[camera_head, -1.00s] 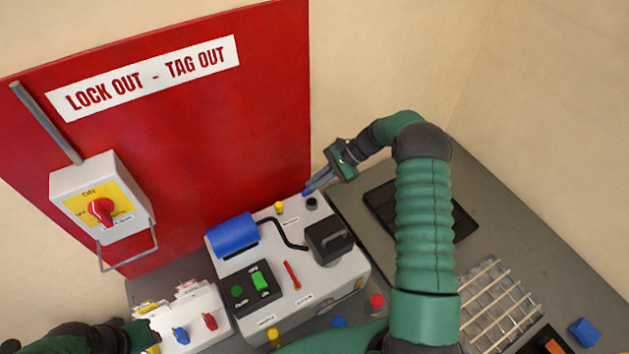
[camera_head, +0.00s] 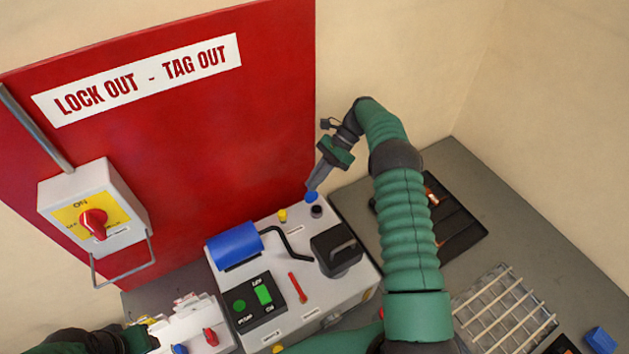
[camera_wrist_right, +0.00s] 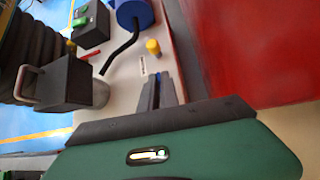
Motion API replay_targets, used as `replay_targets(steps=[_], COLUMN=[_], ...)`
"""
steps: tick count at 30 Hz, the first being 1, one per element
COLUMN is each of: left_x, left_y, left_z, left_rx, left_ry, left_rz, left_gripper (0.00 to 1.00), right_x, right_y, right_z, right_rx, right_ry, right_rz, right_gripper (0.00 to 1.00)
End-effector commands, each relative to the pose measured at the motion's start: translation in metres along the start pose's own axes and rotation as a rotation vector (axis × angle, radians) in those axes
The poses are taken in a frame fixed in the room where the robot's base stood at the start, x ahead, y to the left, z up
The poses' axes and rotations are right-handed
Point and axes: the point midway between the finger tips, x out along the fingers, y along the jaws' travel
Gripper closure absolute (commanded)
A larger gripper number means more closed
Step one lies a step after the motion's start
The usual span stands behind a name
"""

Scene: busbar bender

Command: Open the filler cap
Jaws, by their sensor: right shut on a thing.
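My right gripper (camera_head: 313,186) points down over the far right corner of the grey machine (camera_head: 285,318). It is shut on a small blue cap (camera_head: 311,197), which looks like the filler cap. The cap shows just above and behind a short dark filler neck (camera_head: 316,211), seemingly apart from it. In the right wrist view the fingers (camera_wrist_right: 160,92) show edge-on with a sliver of blue between them; the neck is hidden there. My left gripper (camera_head: 140,338) is at the bottom left by the white block, mostly hidden.
A yellow knob (camera_head: 283,215), a black block with a handle (camera_head: 336,250) and a blue cylinder (camera_head: 234,246) stand on the machine. A red lockout panel (camera_head: 270,100) rises behind. A black tray (camera_head: 455,225) and a wire rack (camera_head: 505,310) lie to the right.

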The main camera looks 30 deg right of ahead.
Motion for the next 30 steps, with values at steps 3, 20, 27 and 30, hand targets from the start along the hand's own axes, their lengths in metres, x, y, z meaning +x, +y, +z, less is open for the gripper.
replay_targets(steps=[3, 20, 27, 30], left_x=[0.0, 0.005, 0.023, 0.027], left_y=[0.0, 0.0, 0.0, 0.0], left_z=[0.0, 0.001, 0.005, 0.006], left_rx=[0.0, 0.0, 0.0, 0.0], left_ry=[0.0, 0.0, 0.0, 0.0], left_rz=[0.0, 0.0, 0.0, 0.0], left_gripper=[0.64, 0.64, 0.64, 0.64], right_x=[0.001, -0.004, -0.019, -0.013], right_y=[0.0, 0.0, 0.014, 0.028], right_z=[-0.001, 0.003, 0.025, 0.03], right_rx=[0.001, -0.002, 0.002, 0.002], right_ry=[0.002, 0.001, -0.002, -0.001], right_rz=[0.0, -0.003, 0.001, 0.003], right_gripper=[1.0, 0.85, 0.85, 0.85])
